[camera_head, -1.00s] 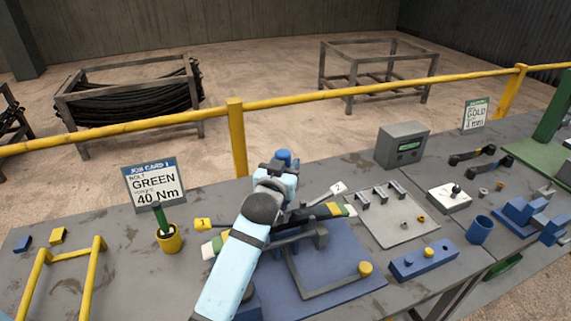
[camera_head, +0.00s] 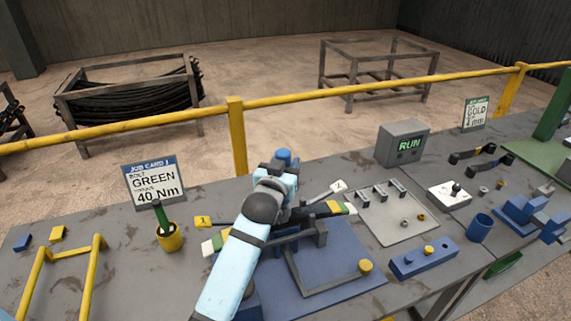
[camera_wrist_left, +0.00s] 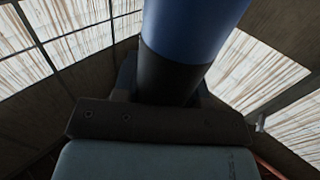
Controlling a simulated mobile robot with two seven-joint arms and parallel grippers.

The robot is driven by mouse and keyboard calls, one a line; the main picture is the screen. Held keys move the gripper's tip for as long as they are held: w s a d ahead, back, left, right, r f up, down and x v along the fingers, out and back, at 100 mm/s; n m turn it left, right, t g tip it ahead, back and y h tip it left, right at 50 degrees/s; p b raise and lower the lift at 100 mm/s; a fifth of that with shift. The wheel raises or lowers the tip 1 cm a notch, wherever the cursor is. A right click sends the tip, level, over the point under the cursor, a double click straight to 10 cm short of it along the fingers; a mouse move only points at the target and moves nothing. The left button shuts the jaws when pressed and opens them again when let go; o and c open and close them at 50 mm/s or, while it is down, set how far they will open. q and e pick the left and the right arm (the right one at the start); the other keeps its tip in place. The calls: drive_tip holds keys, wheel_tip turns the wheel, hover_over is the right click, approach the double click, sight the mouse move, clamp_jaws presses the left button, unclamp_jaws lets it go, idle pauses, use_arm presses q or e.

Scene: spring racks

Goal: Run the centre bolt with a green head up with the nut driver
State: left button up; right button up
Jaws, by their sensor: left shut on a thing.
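My left gripper (camera_head: 282,170) is above the clamp fixture on the blue plate (camera_head: 340,258), shut on the nut driver (camera_head: 284,155). The driver's blue top stands out above the gripper. In the left wrist view the nut driver (camera_wrist_left: 190,45) is a large blue and black cylinder in front of the gripper body. The spring leaves (camera_head: 330,209) lie across the fixture, with yellow, green and white ends sticking out on both sides of my arm. The green-headed centre bolt and the driver's lower end are hidden behind my arm. My right gripper is not in view.
A grey box (camera_head: 403,143) shows RUN in green. The job card (camera_head: 153,182) reads GREEN, 40 Nm. A yellow cup (camera_head: 170,237) holds a green-handled item. A grey tray (camera_head: 400,235), blue block (camera_head: 424,260) and blue cup (camera_head: 480,229) stand to the right.

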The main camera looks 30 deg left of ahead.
sight(285, 149)
use_arm(q)
drive_tip(key=shift+f, duration=0.6)
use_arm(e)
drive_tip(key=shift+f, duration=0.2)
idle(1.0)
use_arm(q)
wheel_tip(285, 149, up, 6)
drive_tip(key=p, duration=0.4)
drive_tip(key=shift+f+p, duration=0.15)
drive_tip(key=shift+p, duration=0.25)
drive_tip(key=shift+r+p, duration=0.8)
drive_tip(key=shift+r, duration=0.1)
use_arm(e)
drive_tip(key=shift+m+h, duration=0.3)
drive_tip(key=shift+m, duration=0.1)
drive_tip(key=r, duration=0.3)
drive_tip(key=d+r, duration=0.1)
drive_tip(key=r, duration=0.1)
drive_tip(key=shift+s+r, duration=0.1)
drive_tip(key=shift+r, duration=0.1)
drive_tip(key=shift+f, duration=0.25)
use_arm(q)
drive_tip(key=shift+f, duration=0.1)
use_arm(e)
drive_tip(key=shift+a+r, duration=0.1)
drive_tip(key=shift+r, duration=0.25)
